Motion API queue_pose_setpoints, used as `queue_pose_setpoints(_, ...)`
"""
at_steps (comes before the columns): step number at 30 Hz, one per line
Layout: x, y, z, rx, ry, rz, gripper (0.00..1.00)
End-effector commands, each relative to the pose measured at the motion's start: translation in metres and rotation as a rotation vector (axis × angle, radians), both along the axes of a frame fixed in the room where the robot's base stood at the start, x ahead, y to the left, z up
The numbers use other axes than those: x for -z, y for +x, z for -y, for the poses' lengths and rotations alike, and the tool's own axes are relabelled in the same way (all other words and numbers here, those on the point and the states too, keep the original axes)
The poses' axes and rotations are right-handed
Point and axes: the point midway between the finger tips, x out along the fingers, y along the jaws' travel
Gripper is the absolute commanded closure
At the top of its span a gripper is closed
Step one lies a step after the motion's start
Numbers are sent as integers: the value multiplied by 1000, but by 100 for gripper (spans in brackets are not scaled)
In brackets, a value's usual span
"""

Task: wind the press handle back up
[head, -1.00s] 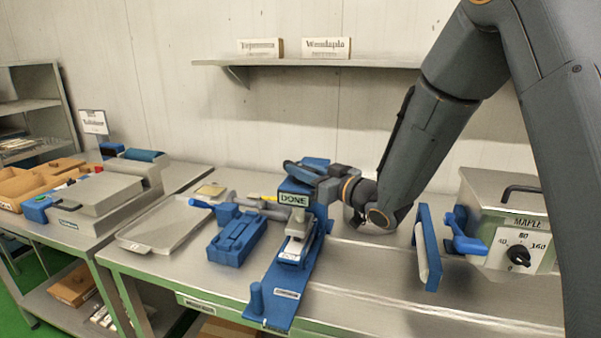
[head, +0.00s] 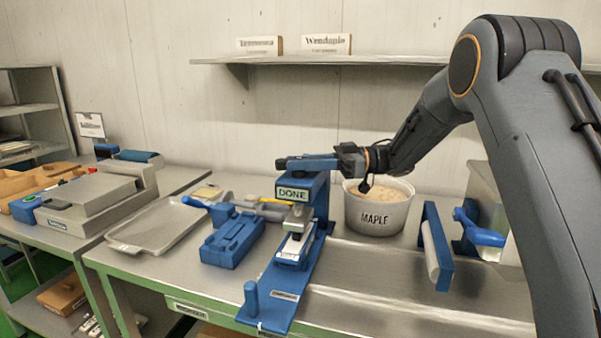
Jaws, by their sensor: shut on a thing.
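The press is a blue stand (head: 317,200) with a sign reading DONE (head: 293,194) and a long blue base (head: 268,307). Its blue handle (head: 310,164) lies about level across the top of the stand, with a dark end at the left. My gripper (head: 337,161) reaches in from the right and is shut on the handle near its right end. The fingertips are small and partly hidden. A metal piece with a white block (head: 294,249) sits on the base below the sign.
A white tub marked MAPLE (head: 376,218) stands right of the press, under my forearm. A blue block (head: 233,240) and a metal tray (head: 157,228) lie left.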

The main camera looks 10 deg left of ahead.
Motion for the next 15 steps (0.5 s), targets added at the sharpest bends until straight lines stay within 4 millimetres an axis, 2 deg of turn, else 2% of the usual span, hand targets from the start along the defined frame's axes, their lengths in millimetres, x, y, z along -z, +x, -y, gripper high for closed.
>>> queue_pose_setpoints(6,3,2,-1,-162,2,2,100)
queue_pose_setpoints(15,1,1,-1,-295,3,1,100)
